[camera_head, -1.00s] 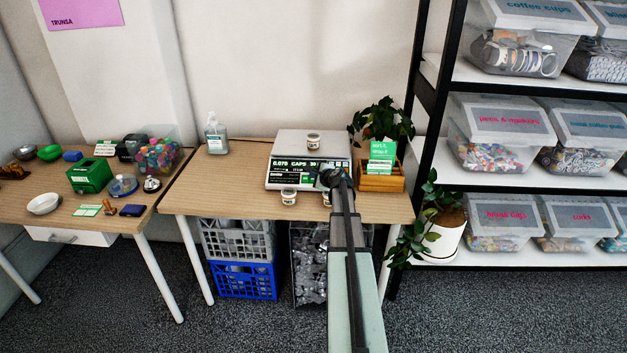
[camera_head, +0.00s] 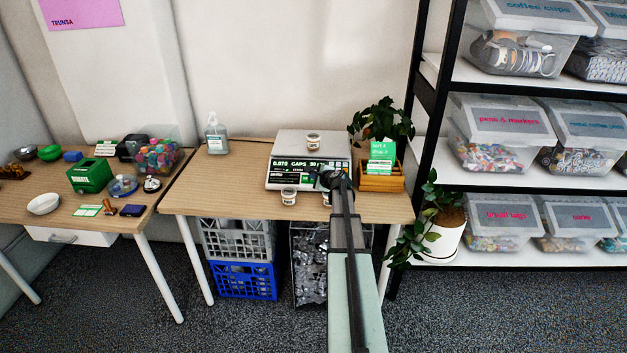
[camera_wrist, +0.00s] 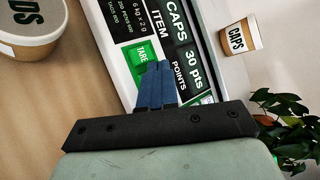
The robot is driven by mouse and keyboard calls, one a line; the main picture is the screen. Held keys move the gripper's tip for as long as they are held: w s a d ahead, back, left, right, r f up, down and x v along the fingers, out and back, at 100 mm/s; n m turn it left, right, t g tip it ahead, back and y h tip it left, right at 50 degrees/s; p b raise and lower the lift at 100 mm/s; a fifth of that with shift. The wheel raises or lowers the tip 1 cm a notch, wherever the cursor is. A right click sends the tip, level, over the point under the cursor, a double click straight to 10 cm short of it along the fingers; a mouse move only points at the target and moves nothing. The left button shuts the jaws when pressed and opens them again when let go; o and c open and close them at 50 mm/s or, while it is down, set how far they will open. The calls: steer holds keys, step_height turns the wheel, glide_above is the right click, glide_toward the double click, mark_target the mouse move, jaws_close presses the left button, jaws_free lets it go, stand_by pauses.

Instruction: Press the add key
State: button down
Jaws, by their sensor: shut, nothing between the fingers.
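The counting scale (camera_head: 283,147) stands on the middle table with a lit black panel (camera_head: 288,168) along its front. It reads 0.075 and CAPS in the head view. In the wrist view the panel (camera_wrist: 172,22) shows CAPS, ITEM and 30 pts POINTS. A green TARE key (camera_wrist: 143,58) shows just left of my gripper's blue fingers (camera_wrist: 156,72). Another green key (camera_wrist: 207,99) is partly visible to their right; I cannot read its label. My fingers are together and empty, over the panel's key area. I cannot tell whether they touch it. No key marked add is legible.
A caps tub (camera_head: 313,141) sits on the scale's plate. Another tub (camera_head: 289,197) stands at the table's front edge, and one is partly behind my arm. A wooden card holder (camera_head: 381,183) and a plant (camera_head: 381,121) stand close on the right. The table's left part is mostly clear.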

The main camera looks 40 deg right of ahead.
steer(key=shift+d+f, duration=0.2)
steer(key=shift+f, duration=0.55)
stand_by(0.8)
steer(key=shift+s+a+r, duration=0.2)
steer(key=shift+a+r, duration=0.05)
steer(key=shift+s+a+r, duration=0.15)
stand_by(0.4)
steer(key=shift+s+a+r, duration=0.15)
steer(key=shift+a+r, duration=0.05)
steer(key=shift+r, duration=0.6)
steer(key=shift+s+a+r, duration=0.15)
steer(key=shift+s+r, duration=0.05)
steer(key=shift+r, duration=0.6)
steer(key=shift+s+a+r, duration=0.15)
steer(key=shift+a+r, duration=0.05)
steer(key=shift+r, duration=0.6)
